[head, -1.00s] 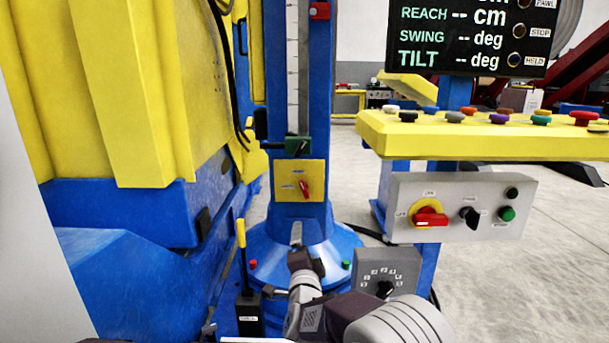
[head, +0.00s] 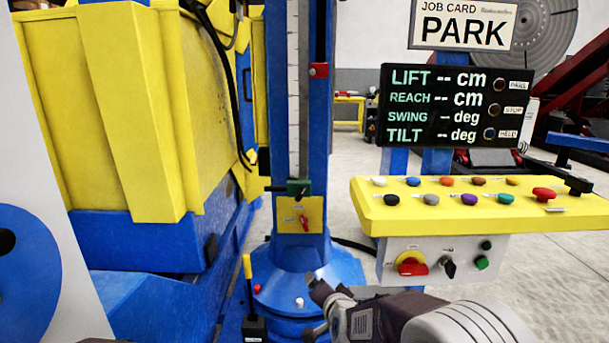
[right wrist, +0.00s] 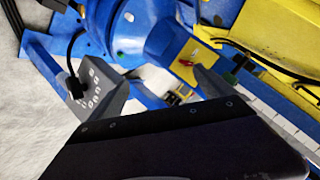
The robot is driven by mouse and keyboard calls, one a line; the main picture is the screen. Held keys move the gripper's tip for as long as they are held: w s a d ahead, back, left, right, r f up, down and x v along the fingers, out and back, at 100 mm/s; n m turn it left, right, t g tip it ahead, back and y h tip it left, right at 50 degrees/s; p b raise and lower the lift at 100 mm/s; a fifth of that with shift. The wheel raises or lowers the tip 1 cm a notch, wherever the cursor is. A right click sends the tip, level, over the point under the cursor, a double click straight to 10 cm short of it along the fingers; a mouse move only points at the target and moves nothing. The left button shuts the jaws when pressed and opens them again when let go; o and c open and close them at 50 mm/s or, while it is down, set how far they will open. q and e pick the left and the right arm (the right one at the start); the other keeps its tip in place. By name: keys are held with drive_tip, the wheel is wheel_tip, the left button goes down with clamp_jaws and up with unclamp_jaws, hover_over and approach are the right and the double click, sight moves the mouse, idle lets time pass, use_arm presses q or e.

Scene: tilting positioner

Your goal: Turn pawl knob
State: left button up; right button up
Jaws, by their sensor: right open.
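A small red knob (head: 303,217) sits on a yellow plate (head: 286,207) low on the blue column. Its labels are too small to read. The red knob also shows in the right wrist view (right wrist: 186,62), on its yellow plate. My right gripper (head: 315,282) is open and empty, below and slightly right of the plate in the head view, apart from the knob. In the right wrist view a grey finger (right wrist: 212,86) points up near the plate, and my dark gripper body fills the bottom. My left gripper is out of view.
A yellow panel (head: 365,212) with coloured buttons stands at right, with a red rotary switch (head: 411,264) below. The display (head: 456,106) shows dashes. A yellow-handled lever (head: 248,267) stands left of my gripper.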

drive_tip(key=s+d+r+n+g+p, duration=0.2)
drive_tip(key=s+d+r+g+p, duration=0.1)
drive_tip(key=s+r+p, duration=0.3)
drive_tip(key=s+d+r+n+g+h+p, duration=0.1)
drive_tip(key=s+d+r+n+g+p, duration=0.2)
drive_tip(key=s+p, duration=0.8)
drive_tip(key=s+d+r+n+g+p, duration=0.2)
drive_tip(key=s+d+r+g+p, duration=0.2)
drive_tip(key=s, duration=0.7)
wheel_tip(320, 180, up, 5)
drive_tip(key=d+p, duration=0.2)
drive_tip(key=p, duration=0.2)
drive_tip(key=shift+d+g, duration=0.25)
drive_tip(key=shift+g, duration=0.15)
drive_tip(key=shift+r, duration=0.1)
